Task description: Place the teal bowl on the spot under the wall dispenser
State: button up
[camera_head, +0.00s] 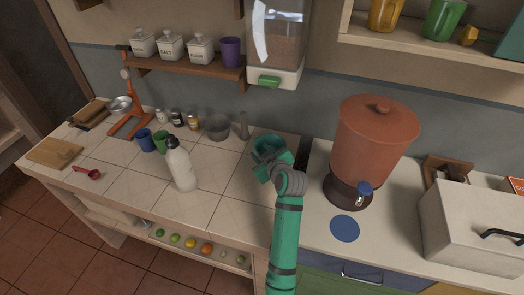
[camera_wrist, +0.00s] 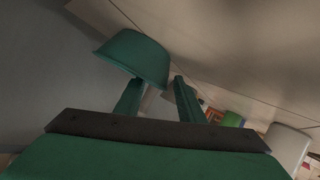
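The teal bowl (camera_head: 268,146) is near the back right of the tiled counter, below the wall dispenser (camera_head: 276,45). My gripper (camera_head: 268,167) is at the bowl's near side and hides part of it. In the wrist view the bowl (camera_wrist: 137,56) is at the fingertips of my gripper (camera_wrist: 160,84). The left fingertip is hidden at the bowl's rim. The right finger is just beside the bowl's edge. The fingers stand apart with a gap between them wider than the bowl's wall. The spot beneath the dispenser is not distinguishable.
A grey bowl (camera_head: 217,127) and a pale pestle-like item (camera_head: 244,126) stand left of the teal bowl. A white bottle (camera_head: 180,165) stands farther forward. A terracotta drink dispenser (camera_head: 372,140) stands right, behind a blue disc (camera_head: 344,228). Bare tiles lie between bottle and arm.

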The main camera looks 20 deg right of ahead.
jog(key=v, duration=1)
jog(key=shift+d, duration=0.1)
jog(key=shift+w, duration=0.1)
